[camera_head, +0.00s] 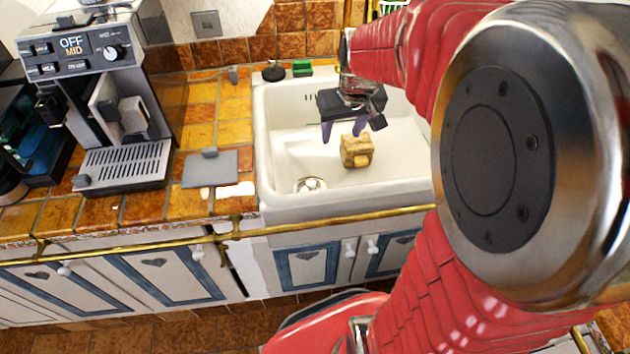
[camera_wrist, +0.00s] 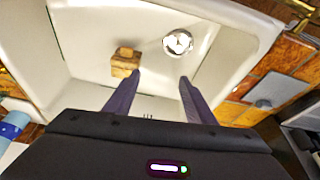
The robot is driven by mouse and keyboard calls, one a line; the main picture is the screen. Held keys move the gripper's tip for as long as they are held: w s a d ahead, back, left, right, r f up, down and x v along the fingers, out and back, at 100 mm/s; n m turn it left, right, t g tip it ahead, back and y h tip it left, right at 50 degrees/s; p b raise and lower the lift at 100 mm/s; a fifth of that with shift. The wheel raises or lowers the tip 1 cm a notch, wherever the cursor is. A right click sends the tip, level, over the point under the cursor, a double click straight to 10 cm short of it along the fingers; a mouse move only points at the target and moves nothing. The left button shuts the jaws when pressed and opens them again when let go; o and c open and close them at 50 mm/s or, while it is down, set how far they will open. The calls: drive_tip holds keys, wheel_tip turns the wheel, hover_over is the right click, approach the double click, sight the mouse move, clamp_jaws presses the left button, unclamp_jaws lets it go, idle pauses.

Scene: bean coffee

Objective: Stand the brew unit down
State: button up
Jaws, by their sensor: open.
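The coffee machine (camera_head: 115,105) stands on the counter at the left in the head view. Its display (camera_head: 73,45) reads "OFF" and "MID". Its front is open below the panel, and a pale and dark grey unit (camera_head: 124,118) shows inside; I cannot tell whether this is the brew unit. A slotted drip tray (camera_head: 122,165) sits at its base. A tan-brown block (camera_head: 357,151) lies in the sink and also shows in the wrist view (camera_wrist: 125,65). My gripper (camera_head: 352,127) is open and empty above the sink, its fingers (camera_wrist: 160,78) apart from the block.
The white sink (camera_head: 285,125) has a metal drain (camera_head: 309,184). A flat grey panel with a small handle (camera_head: 211,168) lies on the tiled counter between machine and sink. A green block (camera_head: 302,67) and a dark round item (camera_head: 273,71) sit behind the sink. A brass rail (camera_head: 330,219) runs along the counter front.

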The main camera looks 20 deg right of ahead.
drive_tip(key=s+a+r+n+t, duration=0.1)
drive_tip(key=s+a+r, duration=0.2)
drive_tip(key=s+a, duration=0.4)
drive_tip(key=s+a+r, duration=0.3)
drive_tip(key=s+a, duration=0.4)
drive_tip(key=s, duration=0.2)
drive_tip(key=shift+s+r+n+t+y, duration=0.25)
drive_tip(key=shift+r+n+t+y, duration=0.15)
